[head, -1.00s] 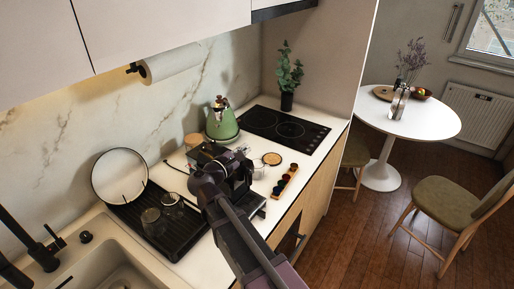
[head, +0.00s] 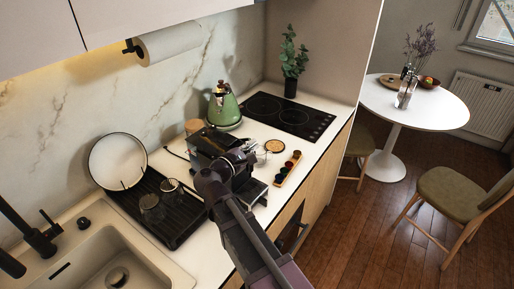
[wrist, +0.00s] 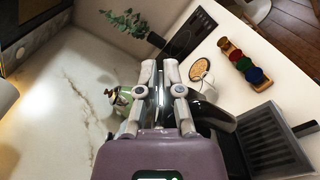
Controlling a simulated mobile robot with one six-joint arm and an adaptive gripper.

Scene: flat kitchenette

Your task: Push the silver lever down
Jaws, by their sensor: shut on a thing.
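The black coffee machine (head: 205,141) stands on the counter in the middle of the head view. A small silver part at its top (head: 249,145) looks like the silver lever, mostly hidden by my gripper. My gripper (head: 240,156) is at the upper front of the machine. In the wrist view, my gripper's two grey fingers (wrist: 158,70) are close together over the machine's dark curved body (wrist: 218,112). They are shut on a thin thing that they largely cover, apparently the lever.
A green kettle (head: 224,108) stands behind the machine. A drying tray (head: 188,228) with glasses is to the left. The hob (head: 290,112) is clear.

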